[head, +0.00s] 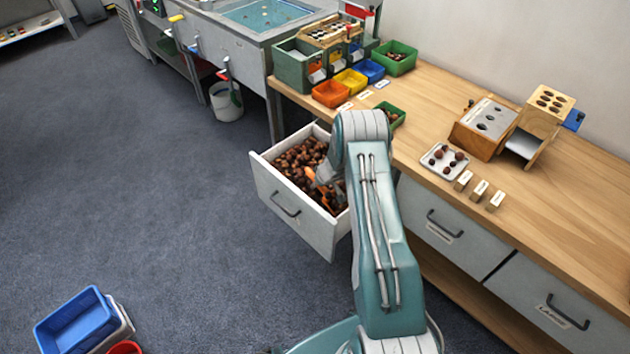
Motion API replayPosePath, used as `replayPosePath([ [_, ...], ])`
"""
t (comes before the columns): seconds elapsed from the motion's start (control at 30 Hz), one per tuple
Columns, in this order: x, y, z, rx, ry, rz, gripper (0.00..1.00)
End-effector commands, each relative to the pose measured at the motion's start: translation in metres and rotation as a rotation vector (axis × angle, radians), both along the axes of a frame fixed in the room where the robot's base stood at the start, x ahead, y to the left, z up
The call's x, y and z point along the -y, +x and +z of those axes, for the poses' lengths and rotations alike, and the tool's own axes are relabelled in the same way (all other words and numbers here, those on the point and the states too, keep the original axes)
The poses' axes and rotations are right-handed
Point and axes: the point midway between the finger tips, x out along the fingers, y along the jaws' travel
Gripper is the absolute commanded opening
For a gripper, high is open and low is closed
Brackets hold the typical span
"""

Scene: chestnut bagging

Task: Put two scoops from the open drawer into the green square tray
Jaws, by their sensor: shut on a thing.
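The open drawer (262,183) is pulled out below the bench at the centre of the head view and is full of brown chestnuts (295,160). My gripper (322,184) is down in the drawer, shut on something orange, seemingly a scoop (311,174). My wrist hides part of it, and I cannot tell whether it holds chestnuts. A green tray (403,119) with some chestnuts in it sits on the bench just behind my arm, partly hidden. Another green tray (410,61) with dark contents stands farther back by the wall.
Orange (330,94), yellow (350,80) and blue (369,71) bins stand by a green sorter (290,65). A white plate (434,169) of chestnuts and wooden blocks (480,189) lie on the bench to the right. The floor left of the drawer is clear.

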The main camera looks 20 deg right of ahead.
Motion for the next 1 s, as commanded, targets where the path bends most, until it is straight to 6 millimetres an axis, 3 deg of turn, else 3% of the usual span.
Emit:
replayPosePath([
  [0.77, -0.001, 0.004, 0.015, -0.173, -0.056, 0.002, 0.0],
  [1.0, -0.003, 0.009, 0.036, -0.225, -0.072, 0.003, 0.0],
])
